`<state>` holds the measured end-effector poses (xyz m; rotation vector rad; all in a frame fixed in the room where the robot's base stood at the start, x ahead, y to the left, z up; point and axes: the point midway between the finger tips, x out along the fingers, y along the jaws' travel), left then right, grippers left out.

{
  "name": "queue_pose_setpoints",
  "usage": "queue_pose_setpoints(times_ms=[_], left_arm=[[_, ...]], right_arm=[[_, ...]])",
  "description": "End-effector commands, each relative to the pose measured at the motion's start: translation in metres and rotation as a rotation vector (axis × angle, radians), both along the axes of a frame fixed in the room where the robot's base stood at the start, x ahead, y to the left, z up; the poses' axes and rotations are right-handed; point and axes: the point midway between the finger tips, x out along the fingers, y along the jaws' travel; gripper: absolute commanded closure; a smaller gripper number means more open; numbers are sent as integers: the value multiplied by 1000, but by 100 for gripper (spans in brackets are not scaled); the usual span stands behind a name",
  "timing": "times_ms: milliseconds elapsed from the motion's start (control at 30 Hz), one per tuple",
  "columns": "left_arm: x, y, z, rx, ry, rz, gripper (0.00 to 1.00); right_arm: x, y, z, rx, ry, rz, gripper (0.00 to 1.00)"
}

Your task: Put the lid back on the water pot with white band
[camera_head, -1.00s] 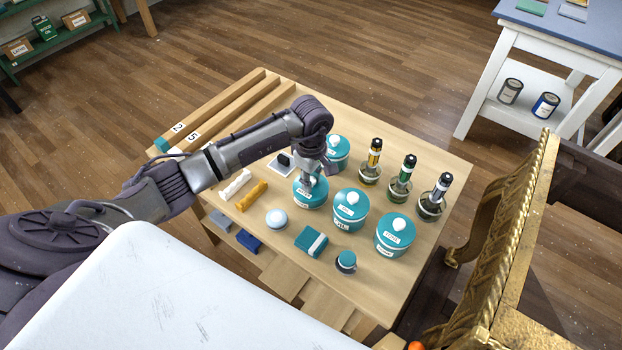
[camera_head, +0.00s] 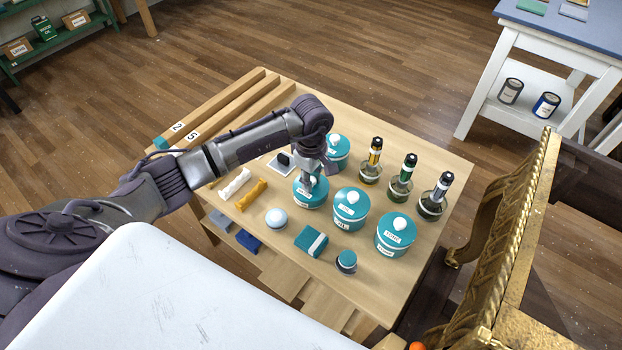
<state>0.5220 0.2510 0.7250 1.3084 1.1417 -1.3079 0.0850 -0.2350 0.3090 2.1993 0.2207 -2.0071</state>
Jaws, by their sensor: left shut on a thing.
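My left gripper (camera_head: 307,184) comes down over a teal pot (camera_head: 311,201) in the middle of the table. It is shut at the top of this pot, on the teal lid by its knob; the fingers hide much of the lid. I cannot tell whether the lid rests on the pot or is just above it. Two similar teal pots with white-knobbed lids stand to the right, one in the middle (camera_head: 350,208) and one nearer the front (camera_head: 395,235). Another teal pot (camera_head: 338,150) is partly hidden behind my arm. Which pot has the white band is unclear. My right gripper is out of view.
Several bottles with dark tops (camera_head: 400,185) stand along the table's right side. A white round object (camera_head: 276,218), a teal block with a white strip (camera_head: 311,241) and a small jar (camera_head: 346,262) lie in front. A gilt console (camera_head: 500,250) stands close on the right.

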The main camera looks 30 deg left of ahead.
Motion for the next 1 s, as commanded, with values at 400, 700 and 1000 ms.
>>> queue_pose_setpoints(times_ms=[400, 700, 1000], left_arm=[[0, 0, 0, 0, 1, 1, 48], [0, 0, 0, 0, 1, 1, 35], [0, 0, 0, 0, 1, 1, 20]], right_arm=[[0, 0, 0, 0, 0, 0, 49], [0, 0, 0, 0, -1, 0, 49], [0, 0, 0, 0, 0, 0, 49]])
